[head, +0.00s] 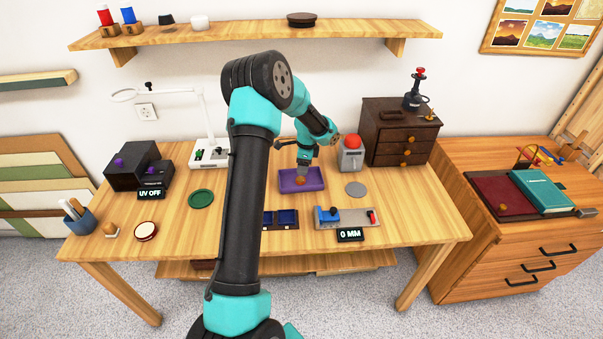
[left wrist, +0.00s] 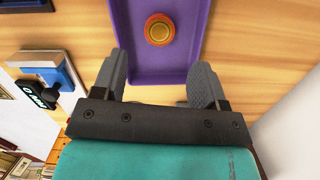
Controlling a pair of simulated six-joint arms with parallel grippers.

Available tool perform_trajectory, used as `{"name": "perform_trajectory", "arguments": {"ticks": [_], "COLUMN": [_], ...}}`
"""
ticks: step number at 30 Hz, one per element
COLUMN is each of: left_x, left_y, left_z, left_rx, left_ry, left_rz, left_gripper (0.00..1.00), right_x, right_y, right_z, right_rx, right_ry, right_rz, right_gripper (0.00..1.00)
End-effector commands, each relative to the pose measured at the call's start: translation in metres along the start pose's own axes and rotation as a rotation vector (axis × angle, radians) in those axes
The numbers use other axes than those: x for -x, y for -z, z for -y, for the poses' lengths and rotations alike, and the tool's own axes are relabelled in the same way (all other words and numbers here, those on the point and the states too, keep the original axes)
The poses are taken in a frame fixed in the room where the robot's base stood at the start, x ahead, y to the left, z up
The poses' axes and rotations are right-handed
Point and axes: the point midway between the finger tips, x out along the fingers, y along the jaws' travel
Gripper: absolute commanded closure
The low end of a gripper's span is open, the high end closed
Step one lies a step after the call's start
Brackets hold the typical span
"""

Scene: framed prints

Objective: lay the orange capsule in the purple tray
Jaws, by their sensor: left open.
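The purple tray (head: 316,184) lies on the wooden table, right of my large arm link; part of it also shows in the left wrist view (left wrist: 194,58). The orange capsule (left wrist: 159,30) is round with a yellowish centre and lies inside the tray, on its floor; in the head view it is a small orange spot (head: 299,181). My left gripper (head: 303,172) is over the tray, pointing down. In the left wrist view its two fingers (left wrist: 161,78) are apart with nothing between them, and the capsule lies beyond the fingertips. My right gripper is not in view.
A grey box with a red dome button (head: 352,154) and a dark drawer cabinet (head: 396,132) stand right of the tray. A grey disc (head: 356,189) and a gauge reading 0 MM (head: 349,218) lie nearby. A green disc (head: 201,198) and white lamp (head: 208,150) are left.

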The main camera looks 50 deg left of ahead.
Motion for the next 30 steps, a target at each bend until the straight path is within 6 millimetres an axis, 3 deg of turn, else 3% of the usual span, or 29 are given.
{"name": "perform_trajectory", "arguments": {"ticks": [3, 10, 30], "left_x": [0.024, 0.051, 0.053], "left_y": [0.001, 0.000, 0.007], "left_z": [0.000, 0.000, -0.003], "left_rx": [0.000, 0.001, 0.002], "left_ry": [0.003, 0.000, -0.004], "left_rz": [-0.001, 0.000, -0.007], "left_gripper": [0.34, 0.34, 0.34], "right_x": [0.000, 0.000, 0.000], "right_y": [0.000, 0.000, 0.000], "right_z": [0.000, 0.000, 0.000], "right_rx": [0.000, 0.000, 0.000], "right_ry": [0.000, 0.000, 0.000], "right_rz": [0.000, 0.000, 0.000], "right_gripper": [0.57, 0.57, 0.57]}}
